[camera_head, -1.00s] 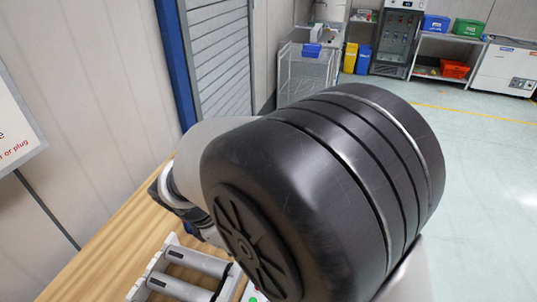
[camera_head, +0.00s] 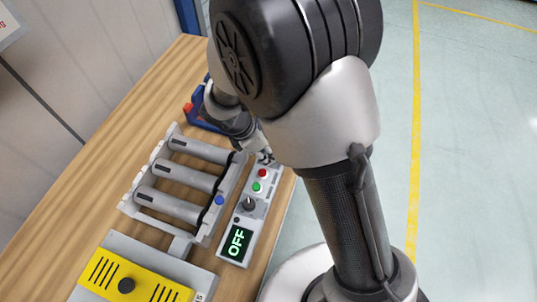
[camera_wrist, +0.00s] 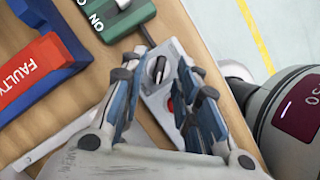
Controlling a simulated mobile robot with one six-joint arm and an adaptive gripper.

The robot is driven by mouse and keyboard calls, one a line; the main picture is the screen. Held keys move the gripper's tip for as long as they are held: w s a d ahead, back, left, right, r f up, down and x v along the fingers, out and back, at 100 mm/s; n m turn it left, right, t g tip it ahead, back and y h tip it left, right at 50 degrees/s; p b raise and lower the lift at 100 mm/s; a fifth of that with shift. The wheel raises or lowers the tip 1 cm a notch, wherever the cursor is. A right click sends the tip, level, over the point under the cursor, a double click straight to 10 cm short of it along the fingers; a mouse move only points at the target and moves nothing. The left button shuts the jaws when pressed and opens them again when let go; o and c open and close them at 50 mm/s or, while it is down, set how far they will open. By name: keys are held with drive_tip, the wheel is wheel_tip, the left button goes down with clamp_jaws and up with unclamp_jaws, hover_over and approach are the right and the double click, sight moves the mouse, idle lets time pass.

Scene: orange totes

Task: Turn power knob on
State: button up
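A light grey control panel (camera_head: 262,218) stands on the wooden table in the head view. Its display (camera_head: 237,242) reads OFF. It carries a dark knob (camera_head: 249,204), a green button (camera_head: 257,187) and a red button (camera_head: 262,173). My gripper (camera_head: 264,158) is at the panel's far end, partly hidden by my arm. In the wrist view my gripper (camera_wrist: 168,80) is open and empty, with a dark slotted knob (camera_wrist: 158,70) showing between its fingers. The red button (camera_wrist: 171,105) shows below that knob. I cannot tell whether the fingers touch the knob.
A rack with grey cylinders (camera_head: 186,176) stands left of the panel. A yellow-topped box (camera_head: 126,284) is nearer. A blue holder (camera_wrist: 65,40) with a red FAULTY block (camera_wrist: 30,72) and a green switch box (camera_wrist: 125,18) lie near the gripper. Open floor is to the right.

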drive_tip(key=shift+x, duration=0.8)
drive_tip(key=shift+c, duration=0.3)
clamp_jaws()
